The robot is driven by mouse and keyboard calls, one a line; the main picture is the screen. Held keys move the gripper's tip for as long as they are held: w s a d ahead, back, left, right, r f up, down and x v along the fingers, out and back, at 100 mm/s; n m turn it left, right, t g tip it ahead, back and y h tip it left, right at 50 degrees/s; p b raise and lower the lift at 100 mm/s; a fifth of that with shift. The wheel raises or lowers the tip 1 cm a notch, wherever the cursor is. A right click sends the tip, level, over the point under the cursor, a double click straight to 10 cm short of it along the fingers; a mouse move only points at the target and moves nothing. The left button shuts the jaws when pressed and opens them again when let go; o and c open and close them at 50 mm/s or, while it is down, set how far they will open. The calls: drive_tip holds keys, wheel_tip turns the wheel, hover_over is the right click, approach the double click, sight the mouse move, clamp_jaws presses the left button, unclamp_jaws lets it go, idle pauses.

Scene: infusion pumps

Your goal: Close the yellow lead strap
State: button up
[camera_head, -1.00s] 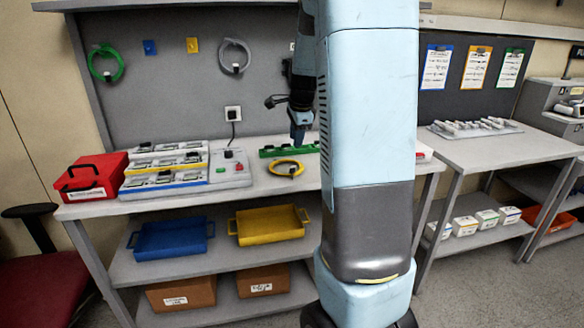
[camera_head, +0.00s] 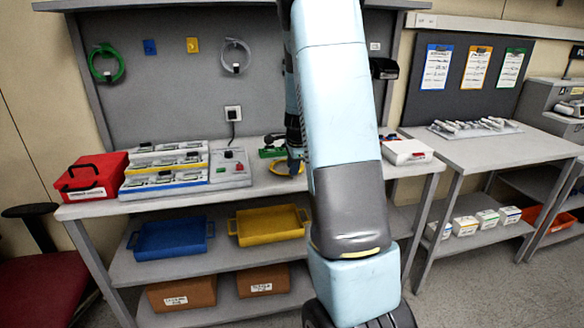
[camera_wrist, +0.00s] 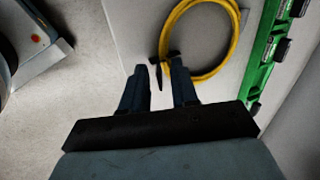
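The yellow lead (camera_head: 277,168) lies coiled on the bench top, partly hidden behind my gripper (camera_head: 294,168) in the head view. In the wrist view the yellow lead (camera_wrist: 233,46) is a loop just beyond my fingertips. Its dark strap (camera_wrist: 158,76) shows as a thin piece standing out from the coil's near-left side, with another dark bit on the coil by the right fingertip. My gripper (camera_wrist: 157,74) is open. The strap's thin piece appears between its two fingertips; I cannot tell whether either finger touches it.
A green rack (camera_wrist: 271,42) with dark clips lies right of the coil. A grey control box (camera_head: 230,167) and the device trays (camera_head: 165,166) stand left on the bench. A white box (camera_head: 407,152) is at the right end. My arm hides the bench's middle.

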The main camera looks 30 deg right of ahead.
drive_tip(key=shift+w+f, duration=0.1)
drive_tip(key=shift+f, duration=0.15)
drive_tip(key=shift+c, duration=0.3)
clamp_jaws()
